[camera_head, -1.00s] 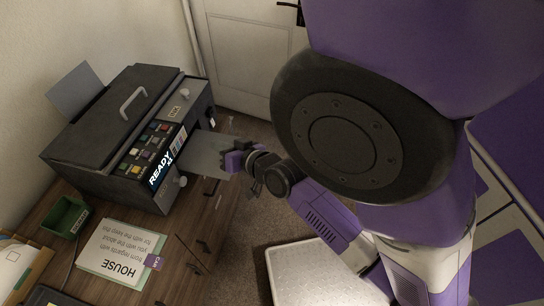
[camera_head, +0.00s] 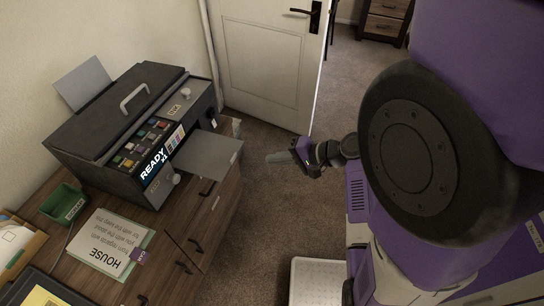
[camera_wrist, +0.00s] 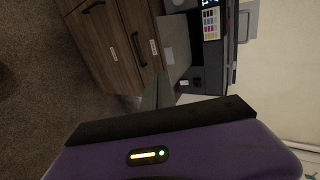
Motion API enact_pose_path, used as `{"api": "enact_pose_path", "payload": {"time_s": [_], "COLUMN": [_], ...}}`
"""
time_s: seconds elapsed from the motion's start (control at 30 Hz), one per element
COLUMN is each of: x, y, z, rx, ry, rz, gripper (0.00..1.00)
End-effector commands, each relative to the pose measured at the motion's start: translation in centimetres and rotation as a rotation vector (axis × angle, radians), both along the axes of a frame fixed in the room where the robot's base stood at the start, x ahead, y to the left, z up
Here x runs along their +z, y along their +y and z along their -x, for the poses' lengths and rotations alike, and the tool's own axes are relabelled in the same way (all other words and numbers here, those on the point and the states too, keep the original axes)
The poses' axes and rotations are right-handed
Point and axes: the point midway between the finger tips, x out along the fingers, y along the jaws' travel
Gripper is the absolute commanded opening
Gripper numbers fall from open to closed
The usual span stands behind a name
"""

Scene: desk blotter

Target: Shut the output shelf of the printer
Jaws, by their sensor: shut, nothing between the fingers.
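The dark printer (camera_head: 105,115) stands on the wooden desk at the left, its display reading READY. Its flat grey output shelf (camera_head: 212,154) is out, sticking out from the front past the desk edge. My gripper (camera_head: 270,158) is shut and empty. It is to the right of the shelf's outer edge, apart from it, with fingers pointing left toward it. In the wrist view, the fingers (camera_wrist: 158,92) point up toward the shelf (camera_wrist: 173,42), and part of the printer (camera_wrist: 212,22) shows at upper right.
A green tray (camera_head: 65,204) and papers marked HOUSE (camera_head: 110,243) lie on the desk (camera_head: 185,215). Drawers with handles face the floor side. A white door (camera_head: 262,60) stands behind. Carpet (camera_head: 265,215) is free between desk and arm.

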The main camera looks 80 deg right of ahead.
Motion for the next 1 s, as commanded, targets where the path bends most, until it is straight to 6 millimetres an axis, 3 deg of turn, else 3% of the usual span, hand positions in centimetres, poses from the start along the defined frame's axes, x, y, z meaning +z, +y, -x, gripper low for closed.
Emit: {"api": "enact_pose_path", "payload": {"time_s": [0.4, 0.53, 0.7, 1.0], "x": [-4.0, -3.7, -3.8, -3.9], "y": [-1.7, -2.1, -2.5, -2.5], "z": [-6.9, -8.7, -10.0, -10.4], "rx": [0.001, 0.0, -0.002, -0.001], "ry": [0.0, 0.0, 0.001, 0.001], "rz": [0.0, 0.002, 0.003, 0.003], "gripper": [0.0, 0.0, 0.0, 0.0]}}
